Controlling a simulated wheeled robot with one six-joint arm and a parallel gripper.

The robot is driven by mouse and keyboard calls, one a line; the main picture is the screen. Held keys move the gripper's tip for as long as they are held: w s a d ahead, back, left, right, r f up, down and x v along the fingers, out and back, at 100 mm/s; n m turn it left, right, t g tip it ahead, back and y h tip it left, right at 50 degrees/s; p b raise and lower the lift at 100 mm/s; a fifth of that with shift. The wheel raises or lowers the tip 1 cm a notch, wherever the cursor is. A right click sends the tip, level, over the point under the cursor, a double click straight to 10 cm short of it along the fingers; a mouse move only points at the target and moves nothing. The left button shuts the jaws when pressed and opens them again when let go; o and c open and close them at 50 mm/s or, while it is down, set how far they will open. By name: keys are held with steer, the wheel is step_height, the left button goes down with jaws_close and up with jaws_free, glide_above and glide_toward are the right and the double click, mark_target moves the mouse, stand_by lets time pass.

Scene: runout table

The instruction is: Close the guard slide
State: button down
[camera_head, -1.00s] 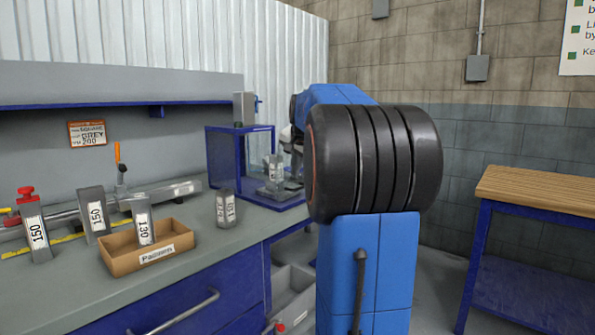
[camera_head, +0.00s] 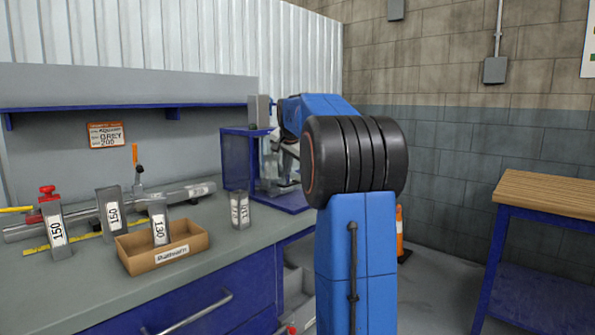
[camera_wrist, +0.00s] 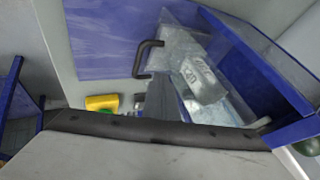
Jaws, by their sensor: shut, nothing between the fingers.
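The guard is a blue-framed enclosure (camera_head: 237,160) with see-through sides at the far end of the bench. A grey labelled block (camera_wrist: 200,78) shows to the right of the handle, near a blue frame edge (camera_wrist: 255,60). My gripper (camera_head: 279,158) is at the right side of the guard, shut and empty, partly hidden by my arm. I cannot tell whether it touches the guard. How far the panel is slid is unclear.
A small grey labelled block (camera_head: 239,210) stands on the bench (camera_head: 85,290) before the guard. A cardboard tray (camera_head: 165,256) holding a block, more labelled blocks and a long metal bar (camera_head: 80,222) lie to the left. A wood-topped table (camera_head: 550,190) stands at right.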

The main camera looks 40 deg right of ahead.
steer(key=w, duration=0.7)
steer(key=shift+a, duration=0.25)
steer(key=shift+w+r, duration=0.1)
steer(key=shift+w, duration=0.05)
steer(key=shift+r, duration=0.1)
